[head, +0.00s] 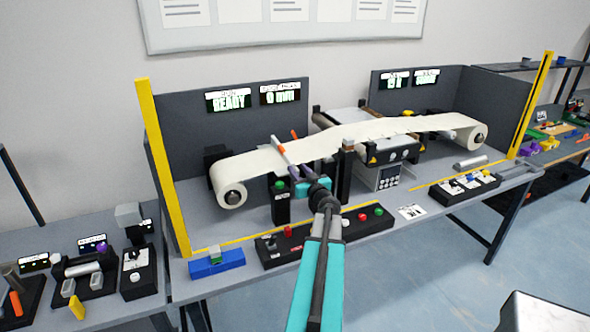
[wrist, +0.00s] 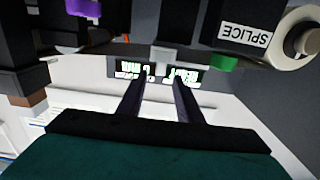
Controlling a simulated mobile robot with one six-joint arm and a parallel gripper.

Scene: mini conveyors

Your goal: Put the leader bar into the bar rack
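My gripper (head: 294,174) is in the middle of the head view, at the near edge of the cream web. In the wrist view its two dark fingers (wrist: 160,88) stand apart, with a clear gap between them. A pale bar with orange ends (head: 279,149) lies across the web just beyond the fingers; it looks like the leader bar. A light grey block (wrist: 170,56) shows past the fingertips; I cannot tell whether it is part of that bar. A blue holder (head: 217,264) at the bench's front left may be the bar rack; its slots are too small to make out.
The cream web (head: 330,143) runs between two rolls. A black splice post (head: 281,205) stands below my gripper. A button panel (head: 325,235) lies along the front edge. Yellow posts (head: 163,165) flank the bench. A switch box (head: 466,188) sits at right.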

